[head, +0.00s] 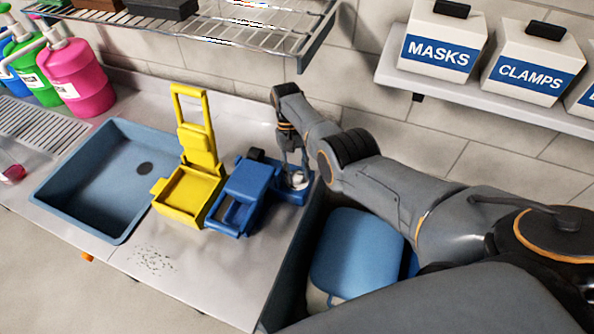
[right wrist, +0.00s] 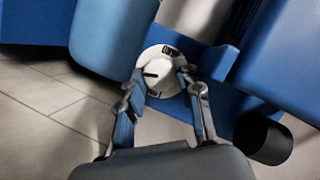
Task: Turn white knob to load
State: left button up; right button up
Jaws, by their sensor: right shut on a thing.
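The white knob (head: 296,179) sits on a blue base (head: 284,195) at the right end of the counter, by a blue device (head: 243,196). In the right wrist view the knob (right wrist: 161,72) shows as a white disc with a dark mark and a dark label by its upper edge. My right gripper (head: 293,165) reaches down onto the knob from above. Its two fingers (right wrist: 164,84) are on either side of the knob, shut on it, and cover part of its rim. My left gripper is in neither view.
A yellow device (head: 190,180) with a raised frame stands left of the blue one. A blue sink (head: 100,190) lies further left. A wire shelf (head: 250,22) hangs above. A blue bin (head: 355,250) stands below the counter's right edge.

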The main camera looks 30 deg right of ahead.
jog(key=shift+s+a+f+n+h, duration=0.1)
jog(key=shift+n+h, duration=0.05)
jog(key=shift+n, duration=0.35)
jog(key=shift+s+a+f+n+h, duration=0.1)
jog(key=shift+n+h, duration=0.05)
jog(key=shift+n, duration=0.35)
jog(key=o, duration=1.1)
jog(key=shift+d, duration=0.1)
jog(key=shift+o, duration=0.2)
jog(key=shift+d, duration=0.15)
jog(key=shift+w+r, duration=0.2)
